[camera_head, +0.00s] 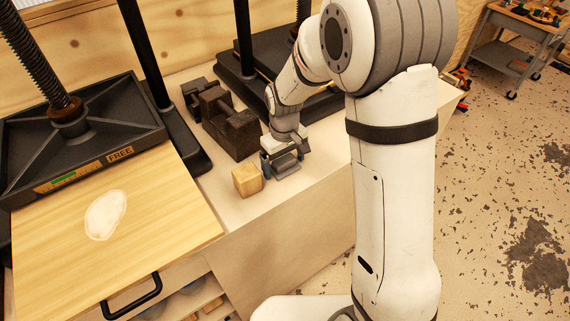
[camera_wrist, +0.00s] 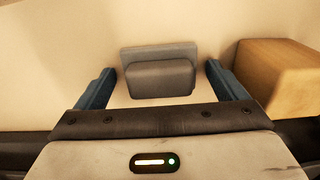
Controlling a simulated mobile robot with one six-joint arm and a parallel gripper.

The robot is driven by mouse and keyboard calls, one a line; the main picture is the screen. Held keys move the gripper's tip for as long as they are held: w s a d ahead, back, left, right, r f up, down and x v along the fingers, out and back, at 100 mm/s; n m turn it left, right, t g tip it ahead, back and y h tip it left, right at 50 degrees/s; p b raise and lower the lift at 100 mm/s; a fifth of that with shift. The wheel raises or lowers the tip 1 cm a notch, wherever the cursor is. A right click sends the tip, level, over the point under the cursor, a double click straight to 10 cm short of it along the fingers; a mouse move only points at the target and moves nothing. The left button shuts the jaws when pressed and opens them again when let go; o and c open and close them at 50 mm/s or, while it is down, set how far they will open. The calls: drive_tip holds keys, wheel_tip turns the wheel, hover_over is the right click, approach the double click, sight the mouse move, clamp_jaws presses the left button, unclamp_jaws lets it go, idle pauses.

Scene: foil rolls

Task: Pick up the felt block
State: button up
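The felt block (camera_wrist: 160,79) looks like a dark grey block with a lighter grey slab behind it. In the wrist view it sits between the two blue fingers of my gripper (camera_wrist: 160,87), with a gap on each side. My gripper is open. In the head view my gripper (camera_head: 283,163) is low over the pale bench top, around a grey shape that is partly hidden by the fingers.
A wooden block (camera_head: 247,180) stands close beside my gripper's left finger; it also shows at the right in the wrist view (camera_wrist: 272,75). Dark metal blocks (camera_head: 229,128) stand behind. A wooden board (camera_head: 150,205) lies at left, under a black press (camera_head: 85,130).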

sight(284, 160)
drive_tip(key=c, duration=0.9)
drive_tip(key=shift+r, duration=0.15)
wheel_tip(284, 160, up, 10)
drive_tip(key=shift+f+b, duration=0.1)
drive_tip(key=shift+b, duration=0.25)
drive_tip(key=o, duration=0.4)
drive_tip(key=shift+c, duration=1.5)
